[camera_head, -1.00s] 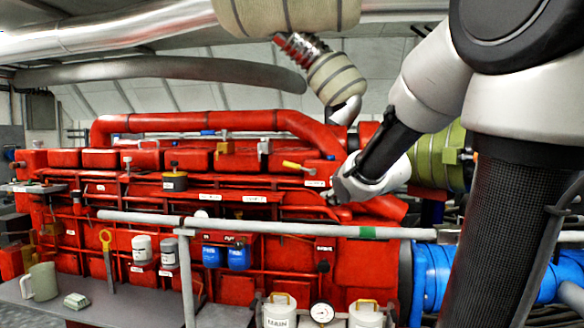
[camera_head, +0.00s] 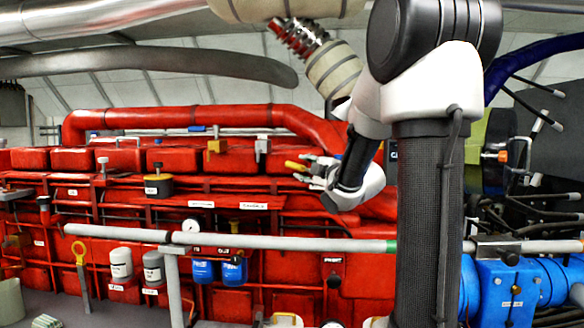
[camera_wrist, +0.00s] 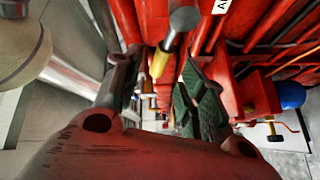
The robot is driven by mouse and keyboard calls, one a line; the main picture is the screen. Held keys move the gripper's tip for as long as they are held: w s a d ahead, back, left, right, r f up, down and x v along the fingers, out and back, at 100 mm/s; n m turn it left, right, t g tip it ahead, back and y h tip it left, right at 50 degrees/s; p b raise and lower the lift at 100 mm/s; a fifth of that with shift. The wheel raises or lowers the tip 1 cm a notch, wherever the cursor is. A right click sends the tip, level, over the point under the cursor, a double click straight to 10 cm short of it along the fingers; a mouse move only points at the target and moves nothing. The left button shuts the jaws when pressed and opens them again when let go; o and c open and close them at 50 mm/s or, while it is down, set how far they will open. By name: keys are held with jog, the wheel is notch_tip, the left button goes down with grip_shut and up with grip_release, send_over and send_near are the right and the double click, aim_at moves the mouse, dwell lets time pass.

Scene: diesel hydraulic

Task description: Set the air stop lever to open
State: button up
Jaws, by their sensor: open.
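The lever with a yellow grip (camera_head: 296,165) sticks out on the upper part of the red engine, left of my gripper (camera_head: 312,172) in the head view. In the wrist view the lever's yellow part and grey round end (camera_wrist: 184,19) show between and beyond the fingers of my gripper (camera_wrist: 160,88). My gripper is open. Its fingertips are close to the lever; I cannot tell whether they touch it. A white label (camera_wrist: 222,5) beside it is cut off after an "A". The lever's base is hard to make out.
A long grey rail (camera_head: 270,242) crosses in front of the engine. A thick red pipe (camera_head: 200,118) runs above the lever. A black and yellow capped part (camera_head: 158,186) stands to the left. Blue machinery (camera_head: 510,285) is at the lower right.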

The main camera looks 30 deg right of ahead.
aim_at(298, 167)
jog(key=w, duration=0.6)
jog(key=shift+w+a, duration=0.15)
jog(key=shift+w, duration=0.15)
jog(key=shift+c, duration=0.5)
grip_shut()
